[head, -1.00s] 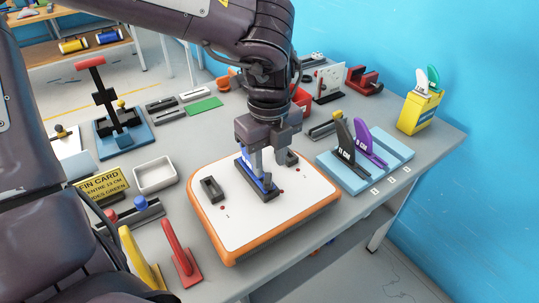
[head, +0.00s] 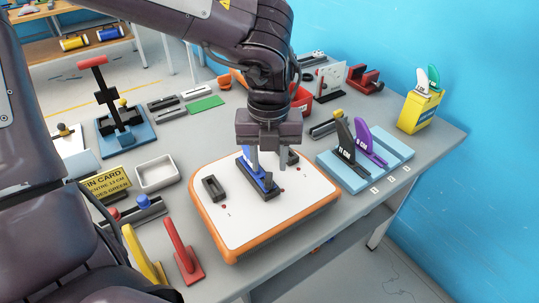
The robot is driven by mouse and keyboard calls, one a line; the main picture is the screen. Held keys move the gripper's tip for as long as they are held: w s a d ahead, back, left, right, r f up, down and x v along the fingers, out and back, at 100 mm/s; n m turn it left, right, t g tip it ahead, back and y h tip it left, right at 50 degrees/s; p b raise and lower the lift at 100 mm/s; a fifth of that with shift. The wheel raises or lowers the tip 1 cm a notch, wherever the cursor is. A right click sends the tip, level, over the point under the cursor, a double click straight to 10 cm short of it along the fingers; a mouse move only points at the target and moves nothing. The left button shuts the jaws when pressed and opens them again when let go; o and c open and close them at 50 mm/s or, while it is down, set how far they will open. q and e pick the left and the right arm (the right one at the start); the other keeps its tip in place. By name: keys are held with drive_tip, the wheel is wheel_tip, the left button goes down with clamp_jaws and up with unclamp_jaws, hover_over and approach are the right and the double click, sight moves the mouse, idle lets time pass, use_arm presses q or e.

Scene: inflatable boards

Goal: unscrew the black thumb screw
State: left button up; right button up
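A white board piece with an orange rim (head: 238,232) lies on the table. A blue fin (head: 247,158) stands in the dark middle fin box (head: 262,192) of the board. My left gripper (head: 269,162) points down over this fin box, its two fingers apart and nothing clearly held between them. One finger is in front of the fin, the other to its right. I cannot make out the black thumb screw; it may be hidden by the fingers or too small. My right gripper is not in view.
Dark side boxes (head: 212,188) sit on the board. A light blue rack (head: 365,165) with black and purple fins is to the right. A white tray (head: 156,174), a red fin (head: 181,250) and a yellow fin (head: 142,258) are to the left.

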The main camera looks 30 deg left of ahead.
sight(269, 178)
use_arm(q)
drive_tip(key=shift+m, duration=0.6)
drive_tip(key=shift+f, duration=0.2)
drive_tip(key=shift+f+b, duration=2.35)
drive_tip(key=shift+b, duration=0.05)
